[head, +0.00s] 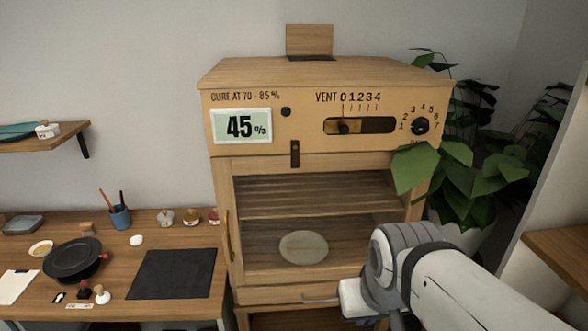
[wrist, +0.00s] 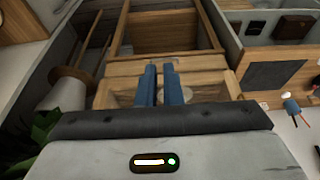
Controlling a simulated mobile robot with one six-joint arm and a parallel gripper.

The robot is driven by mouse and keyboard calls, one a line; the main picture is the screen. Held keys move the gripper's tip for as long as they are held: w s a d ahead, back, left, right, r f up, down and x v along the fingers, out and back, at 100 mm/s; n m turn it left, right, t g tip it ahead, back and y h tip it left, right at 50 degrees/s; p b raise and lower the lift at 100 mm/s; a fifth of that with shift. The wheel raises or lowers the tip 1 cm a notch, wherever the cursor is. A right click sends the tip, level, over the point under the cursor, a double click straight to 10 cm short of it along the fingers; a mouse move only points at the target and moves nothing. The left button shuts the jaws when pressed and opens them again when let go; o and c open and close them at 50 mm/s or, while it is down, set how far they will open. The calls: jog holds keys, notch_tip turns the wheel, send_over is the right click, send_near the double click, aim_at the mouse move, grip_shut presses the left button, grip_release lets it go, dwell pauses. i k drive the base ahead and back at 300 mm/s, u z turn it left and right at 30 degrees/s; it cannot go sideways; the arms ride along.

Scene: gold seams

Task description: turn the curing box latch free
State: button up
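The wooden curing box (head: 217,130) stands in the middle of the head view. Its dark latch (head: 295,153) is a small upright bar at the top middle of the door frame, lapping from the control panel down onto the frame. A vertical handle (head: 228,235) is on the left of the door, which looks closed. My gripper is low at the front right of the box, well below the latch; its fingertips are not clear in the head view. In the wrist view my gripper (wrist: 161,80) shows two blue fingers, slightly apart with nothing between them. I cannot make out the latch there.
The display (head: 240,126) reads 45%. A vent slider (head: 344,127) and a dial (head: 420,126) sit on the panel. A round disc (head: 304,247) lies inside the box. A leafy plant (head: 470,165) stands close on the right. A cluttered workbench (head: 120,275) is left.

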aim_at(295, 145)
jog(key=z, duration=1.95)
jog(key=k, duration=1.45)
jog(key=u, duration=1.3)
jog(key=i, duration=1)
jog(key=u, duration=0.05)
